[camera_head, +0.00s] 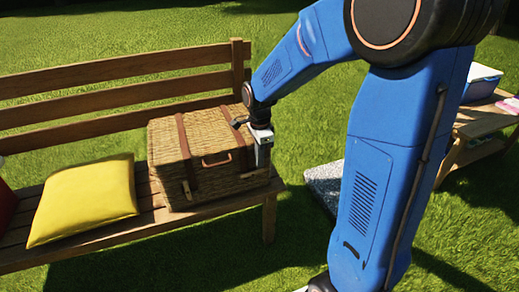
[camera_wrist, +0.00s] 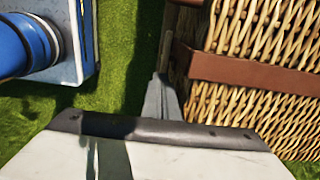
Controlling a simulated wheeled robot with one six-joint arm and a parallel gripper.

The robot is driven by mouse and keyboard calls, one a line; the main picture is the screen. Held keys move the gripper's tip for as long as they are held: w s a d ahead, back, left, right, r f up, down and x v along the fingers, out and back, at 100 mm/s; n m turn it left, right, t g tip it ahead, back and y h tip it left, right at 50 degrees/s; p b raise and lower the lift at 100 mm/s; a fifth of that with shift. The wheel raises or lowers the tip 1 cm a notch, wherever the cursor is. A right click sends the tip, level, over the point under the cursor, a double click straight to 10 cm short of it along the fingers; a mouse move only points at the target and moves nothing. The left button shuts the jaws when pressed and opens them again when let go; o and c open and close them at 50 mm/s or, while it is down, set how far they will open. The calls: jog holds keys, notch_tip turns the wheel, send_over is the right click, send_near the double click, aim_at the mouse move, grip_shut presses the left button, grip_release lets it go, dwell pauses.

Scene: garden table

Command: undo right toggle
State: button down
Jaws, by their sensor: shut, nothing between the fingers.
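A wicker basket (camera_head: 205,150) with brown straps stands shut on the bench. Its front has a brown handle (camera_head: 216,160), a pale left toggle (camera_head: 187,190) low down, and a pale right toggle (camera_head: 253,174) near the right corner. My gripper (camera_head: 258,163) points down at the front right corner, just above the right toggle. In the wrist view the shut, empty fingers (camera_wrist: 161,82) are beside the wicker wall (camera_wrist: 280,25) and its brown leather band (camera_wrist: 250,72). A thin brown strip (camera_wrist: 167,40) lies just beyond the fingertips; I cannot tell if it is the toggle or whether they touch.
A yellow cushion (camera_head: 85,200) lies on the wooden bench (camera_head: 150,205) left of the basket. A low wooden table (camera_head: 470,125) with a white and blue box (camera_head: 482,80) stands at the right. Grass lies open in front of the bench.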

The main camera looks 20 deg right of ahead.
aim_at(262, 170)
jog(key=shift+f, duration=1.25)
jog(key=shift+d+f, duration=0.45)
jog(key=shift+d, duration=0.15)
jog(key=shift+r, duration=0.8)
jog(key=shift+r, duration=0.15)
jog(key=shift+r, duration=0.3)
notch_tip(262, 170, up, 13)
